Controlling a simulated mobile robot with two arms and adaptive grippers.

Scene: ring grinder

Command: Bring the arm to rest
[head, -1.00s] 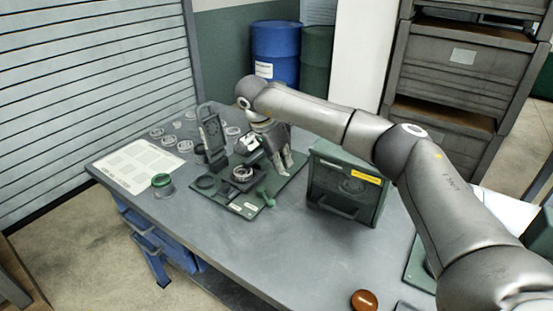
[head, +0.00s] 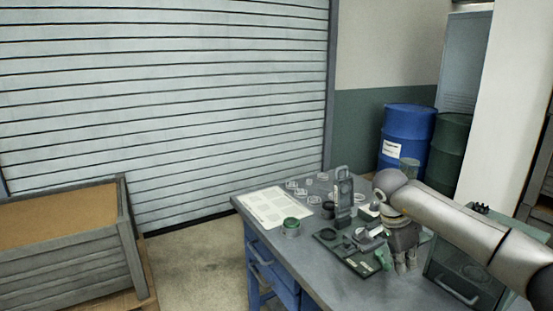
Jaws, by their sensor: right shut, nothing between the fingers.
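My right arm comes in from the right, over the grey workbench (head: 340,272). My right gripper (head: 405,268) points down beside the right part of the green base plate (head: 335,246) of the ring grinder (head: 344,200). Its fingers are together with nothing seen between them. I cannot tell whether the fingertips touch the plate. The arm covers part of the bench behind it. My left gripper is out of view.
A green-lidded jar (head: 291,227) and a white sheet (head: 265,208) lie at the bench's left, with several clear rings behind. A dark green box (head: 462,275) stands right of the gripper, under my arm. A wooden crate (head: 65,240) stands at far left; blue (head: 408,135) and green drums stand behind.

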